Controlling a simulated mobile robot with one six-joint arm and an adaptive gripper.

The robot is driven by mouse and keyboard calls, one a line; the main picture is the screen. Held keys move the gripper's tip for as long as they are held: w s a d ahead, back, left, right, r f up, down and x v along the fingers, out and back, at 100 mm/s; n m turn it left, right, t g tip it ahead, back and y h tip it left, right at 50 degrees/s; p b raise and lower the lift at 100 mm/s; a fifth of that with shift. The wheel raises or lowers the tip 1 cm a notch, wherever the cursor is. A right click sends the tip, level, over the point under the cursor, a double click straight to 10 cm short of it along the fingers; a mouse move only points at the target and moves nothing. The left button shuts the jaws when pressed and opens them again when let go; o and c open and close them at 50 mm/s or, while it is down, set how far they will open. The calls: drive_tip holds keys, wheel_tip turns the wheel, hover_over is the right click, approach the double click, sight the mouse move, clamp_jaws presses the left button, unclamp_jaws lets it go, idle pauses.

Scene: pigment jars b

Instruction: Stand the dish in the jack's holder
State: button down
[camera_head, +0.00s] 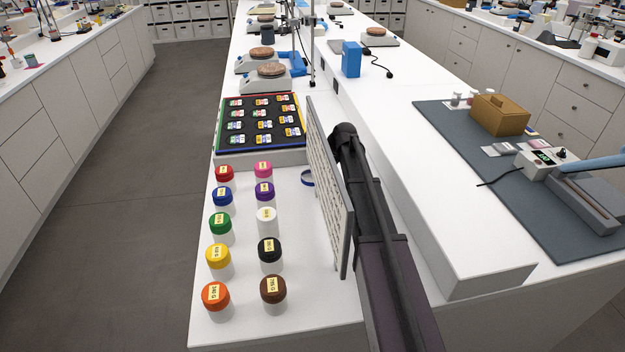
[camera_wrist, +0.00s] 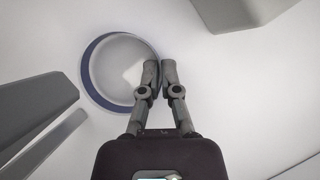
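The dish (camera_wrist: 105,68) is round and pale with a blue rim. It shows at the upper middle of the wrist view. In the head view only part of its blue rim (camera_head: 306,178) shows, left of the upright panel, which hides the rest. My gripper (camera_wrist: 160,68) has its fingers almost together at the dish's right edge. One finger is over the inside and one is outside, with the rim apparently pinched between. I cannot tell whether the dish touches the table. In the head view my gripper is hidden behind the panel and my arm. I cannot make out the jack or its holder.
Several colour-capped jars (camera_head: 222,224) stand in two columns to the left. A black tray (camera_head: 262,118) of labelled items lies behind them. A raised white ledge (camera_head: 440,215) runs along the right. A blue box (camera_head: 351,59) stands farther back.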

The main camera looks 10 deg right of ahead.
drive_tip(key=shift+r, duration=0.1)
idle(0.3)
drive_tip(key=shift+r+p, duration=0.55)
drive_tip(key=shift+p, duration=0.1)
drive_tip(key=s+d, duration=0.1)
drive_tip(key=d, duration=0.1)
drive_tip(key=s+d, duration=0.3)
drive_tip(key=d, duration=0.2)
drive_tip(key=shift+s+r, duration=0.15)
drive_tip(key=shift+s, duration=0.25)
wheel_tip(320, 180, up, 13)
drive_tip(key=p, duration=1.3)
drive_tip(key=shift+w+a+r+p, duration=0.15)
drive_tip(key=shift+r+p, duration=0.05)
drive_tip(key=shift+p, duration=0.15)
drive_tip(key=shift+f+b, duration=0.95)
